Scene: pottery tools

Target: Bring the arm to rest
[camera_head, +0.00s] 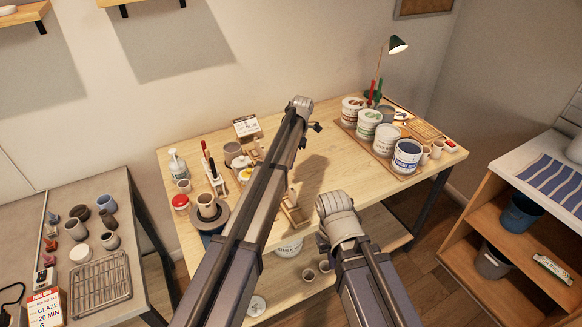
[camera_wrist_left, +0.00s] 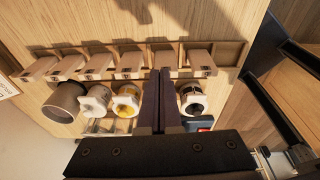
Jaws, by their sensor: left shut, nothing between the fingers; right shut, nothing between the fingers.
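My left arm reaches from the bottom of the head view up over the wooden table (camera_head: 345,165); its gripper is mostly hidden behind its own links there. In the left wrist view, the left gripper (camera_wrist_left: 163,73) is shut and empty, with its two dark fingers pressed together. They point across a row of small glaze jars toward a wooden rack (camera_wrist_left: 235,52) of several tiles. My right arm is folded at the table's front edge, and only a small dark part of the right gripper (camera_head: 322,241) shows beside it. It appears shut and empty.
Several labelled tubs (camera_head: 407,155) stand on the table's right side, near a green lamp (camera_head: 397,45). A grey side table (camera_head: 110,235) is at left, an open shelf (camera_head: 500,225) at right.

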